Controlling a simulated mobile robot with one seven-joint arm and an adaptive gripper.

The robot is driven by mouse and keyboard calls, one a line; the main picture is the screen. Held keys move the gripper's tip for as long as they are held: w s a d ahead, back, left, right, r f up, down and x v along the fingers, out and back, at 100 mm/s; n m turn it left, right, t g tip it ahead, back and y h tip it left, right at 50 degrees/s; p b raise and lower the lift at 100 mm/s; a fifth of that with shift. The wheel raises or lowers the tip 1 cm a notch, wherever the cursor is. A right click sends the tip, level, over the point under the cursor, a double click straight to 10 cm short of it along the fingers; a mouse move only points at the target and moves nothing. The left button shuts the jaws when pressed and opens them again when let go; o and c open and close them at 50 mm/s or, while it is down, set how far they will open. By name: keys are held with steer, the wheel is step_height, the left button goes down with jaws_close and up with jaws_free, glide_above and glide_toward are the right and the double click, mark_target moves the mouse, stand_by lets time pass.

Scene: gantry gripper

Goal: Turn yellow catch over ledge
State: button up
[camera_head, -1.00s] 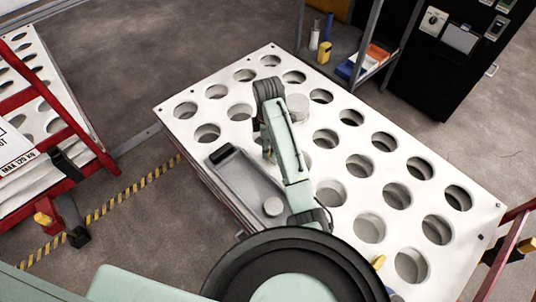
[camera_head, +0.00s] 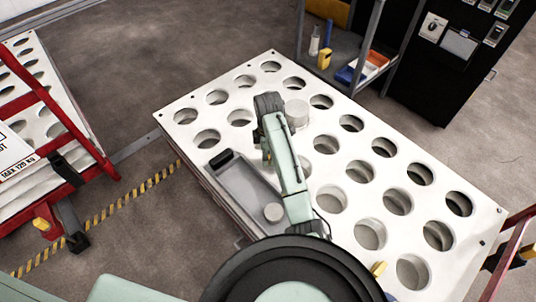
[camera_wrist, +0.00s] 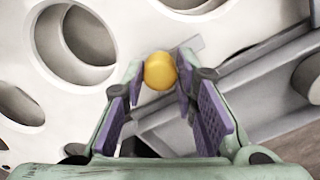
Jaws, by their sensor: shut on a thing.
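The yellow catch shows as a round yellow knob (camera_wrist: 159,70) in the wrist view, between the fingertips. My gripper (camera_wrist: 158,78) is shut on it, with a purple-padded finger on each side. A flat grey bar (camera_wrist: 190,46) shows just beyond the knob. The rest of the catch is hidden by the knob and fingers, and I cannot tell which part is the ledge. In the head view my arm hides the gripper and most of the catch.
The white table (camera_head: 345,100) has rows of round holes. Another yellow piece (camera_head: 378,268) is at the table's near edge. A red cart (camera_head: 75,130) stands left; a shelf (camera_head: 345,50) stands behind.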

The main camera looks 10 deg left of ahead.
jaws_close()
steer(key=shift+r+m+p, duration=0.1)
steer(key=shift+m+p, duration=0.2)
steer(key=shift+p, duration=0.2)
steer(key=shift+s+m+p, duration=0.1)
steer(key=shift+m+p, duration=0.2)
steer(key=m+p, duration=0.3)
steer(key=shift+r, duration=0.15)
steer(key=m+p, duration=0.4)
steer(key=shift+m, duration=0.4)
steer(key=m+p, duration=0.2)
steer(key=m, duration=0.2)
steer(key=shift+f+p, duration=0.2)
steer(key=shift+p, duration=0.2)
steer(key=shift+s+f+m, duration=0.1)
steer(key=shift+f+m, duration=0.05)
steer(key=shift+m, duration=2.35)
